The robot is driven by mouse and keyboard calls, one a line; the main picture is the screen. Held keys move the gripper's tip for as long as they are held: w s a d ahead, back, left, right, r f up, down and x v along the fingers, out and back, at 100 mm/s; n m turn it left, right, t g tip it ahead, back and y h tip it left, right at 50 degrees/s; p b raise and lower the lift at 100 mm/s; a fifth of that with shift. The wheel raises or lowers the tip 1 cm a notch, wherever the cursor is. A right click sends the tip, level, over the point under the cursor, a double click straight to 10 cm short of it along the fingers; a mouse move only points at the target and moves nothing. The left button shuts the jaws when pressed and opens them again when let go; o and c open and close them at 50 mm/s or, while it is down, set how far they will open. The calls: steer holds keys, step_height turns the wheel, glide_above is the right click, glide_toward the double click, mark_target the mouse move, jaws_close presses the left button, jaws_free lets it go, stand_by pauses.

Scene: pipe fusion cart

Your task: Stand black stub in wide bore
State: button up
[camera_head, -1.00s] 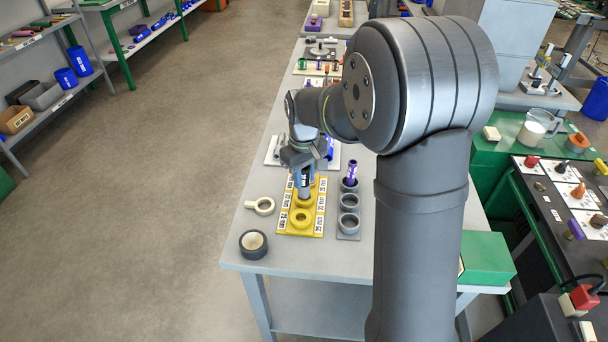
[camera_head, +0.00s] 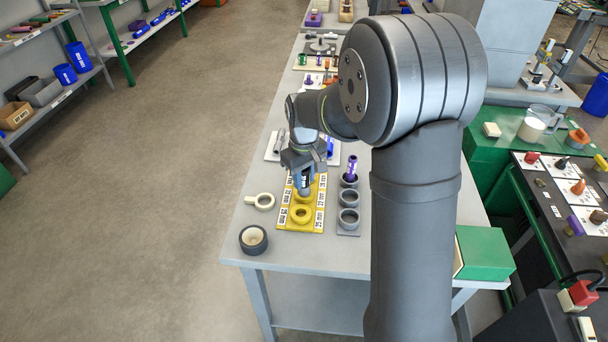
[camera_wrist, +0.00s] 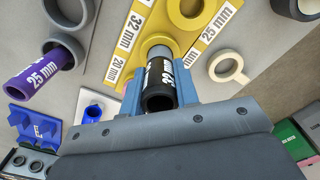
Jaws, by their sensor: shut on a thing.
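The black stub, marked 32 mm (camera_wrist: 160,80), is held between my gripper's fingers in the wrist view. In the head view my gripper (camera_head: 303,172) is shut on it above the far part of a yellow plate (camera_head: 318,227). The plate carries raised yellow rings and white size labels; the near ring (camera_head: 301,214) is empty. The stub's far end meets the yellow ring behind that one (camera_wrist: 160,41). I cannot tell how deep it sits in the bore. The gripper hides the plate's far end in the head view.
A grey holder (camera_head: 348,233) with round cups stands to the right; a purple 25 mm stub (camera_head: 351,169) stands in its far cup. A cream ring with a handle (camera_head: 263,202) and a black tape roll (camera_head: 253,240) lie to the left.

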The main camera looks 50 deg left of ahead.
steer(key=shift+f, duration=0.3)
steer(key=o, duration=1)
steer(key=shift+o, duration=0.2)
steer(key=shift+r, duration=0.1)
step_height(320, 180, up, 17)
step_height(320, 180, down, 17)
steer(key=shift+f, duration=0.15)
stand_by(0.4)
steer(key=shift+r, duration=0.25)
